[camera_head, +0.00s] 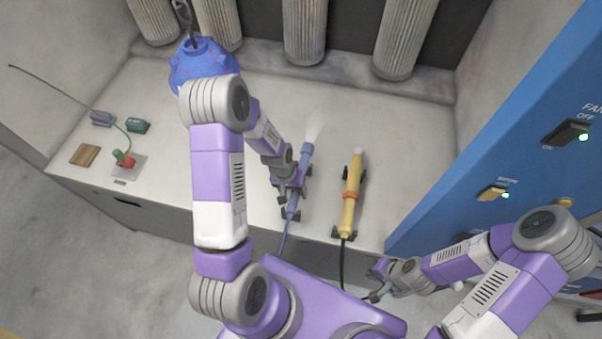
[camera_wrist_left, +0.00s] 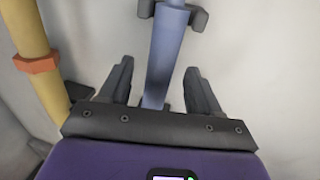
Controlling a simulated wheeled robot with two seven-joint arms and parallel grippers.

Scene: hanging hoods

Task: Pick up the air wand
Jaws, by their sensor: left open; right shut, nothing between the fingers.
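A slim blue wand (camera_head: 305,157) with a pale plume at its upper tip lies on dark rests on the bench; I take it as the air wand. My left gripper (camera_head: 288,193) is over its lower part. In the left wrist view, the open fingers of the left gripper (camera_wrist_left: 160,68) stand on either side of the blue wand's shaft (camera_wrist_left: 168,45), with gaps on both sides. A yellow wand (camera_head: 349,197) with an orange ring lies to its right; it also shows in the wrist view (camera_wrist_left: 28,35). My right gripper (camera_head: 374,294) is shut and empty, in front of the bench.
Pleated filter cylinders (camera_head: 305,30) hang at the back, with a spiky blue object (camera_head: 203,62) near them. A blue cabinet (camera_head: 520,130) with switches bounds the right. Small blocks and a red item (camera_head: 124,159) with a green line occupy the left bench.

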